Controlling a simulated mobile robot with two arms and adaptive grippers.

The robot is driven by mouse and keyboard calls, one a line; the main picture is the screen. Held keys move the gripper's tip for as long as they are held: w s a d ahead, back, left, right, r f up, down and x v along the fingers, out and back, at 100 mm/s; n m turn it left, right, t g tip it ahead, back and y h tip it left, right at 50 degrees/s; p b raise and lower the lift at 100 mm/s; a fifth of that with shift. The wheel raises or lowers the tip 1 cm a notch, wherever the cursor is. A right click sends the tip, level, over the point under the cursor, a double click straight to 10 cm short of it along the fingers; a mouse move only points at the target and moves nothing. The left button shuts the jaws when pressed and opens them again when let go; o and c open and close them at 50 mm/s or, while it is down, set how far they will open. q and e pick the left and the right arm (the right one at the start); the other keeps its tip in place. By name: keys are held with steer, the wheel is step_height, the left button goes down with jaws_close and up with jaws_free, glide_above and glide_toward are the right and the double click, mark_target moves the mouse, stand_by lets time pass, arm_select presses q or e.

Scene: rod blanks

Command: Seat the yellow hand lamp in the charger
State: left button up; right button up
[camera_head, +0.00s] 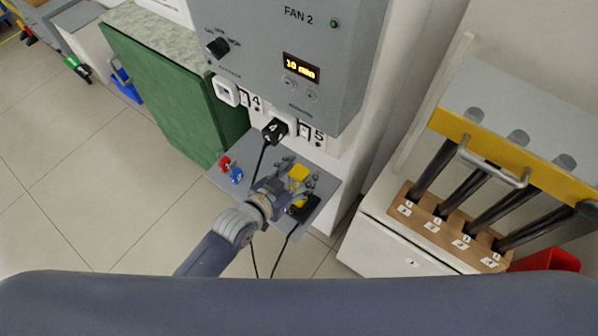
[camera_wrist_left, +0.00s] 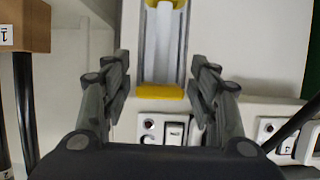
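The yellow hand lamp (camera_head: 299,173) is over the grey shelf below the fan panel. In the left wrist view the lamp (camera_wrist_left: 162,91) shows a yellow end and a pale body with grey sides. My left gripper (camera_head: 297,173) is at the lamp, with a finger on either side. In the left wrist view its fingers (camera_wrist_left: 160,75) stand apart, and a narrow gap seems to show beside the lamp. A black cabled block (camera_head: 304,208), possibly the charger, sits at the shelf's right front; the arm partly hides this area. My right gripper is not in view.
The fan panel (camera_head: 280,50) hangs above, with a black plug (camera_head: 274,130) in a socket. Red and blue parts (camera_head: 232,171) are on the shelf's left. A rod rack (camera_head: 440,229) stands at right, a green board (camera_head: 175,95) at left.

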arm_select(q)
steer(key=shift+r, duration=0.15)
steer(key=v, duration=1.2)
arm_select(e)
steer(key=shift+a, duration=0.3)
arm_select(q)
steer(key=s+a+f+n+g+y, duration=0.15)
steer(key=a+f, duration=0.25)
steer(key=f, duration=0.6)
steer(key=s+a+f+n+g+y, duration=0.1)
steer(key=s+a+f+y, duration=0.3)
steer(key=f, duration=0.6)
steer(key=s+a+f+n+g+y, duration=0.15)
steer(key=a+f, duration=0.35)
steer(key=f, duration=0.5)
steer(key=s+a+f+g, duration=0.2)
steer(key=s+f, duration=0.5)
steer(key=s, duration=0.4)
steer(key=s+a+f+g+y, duration=0.1)
steer(key=s+f+g, duration=0.3)
steer(key=s+f, duration=0.4)
steer(key=s+a, duration=0.1)
steer(key=s, duration=0.3)
steer(key=shift+s+n, duration=0.15)
steer(key=shift+n, duration=0.25)
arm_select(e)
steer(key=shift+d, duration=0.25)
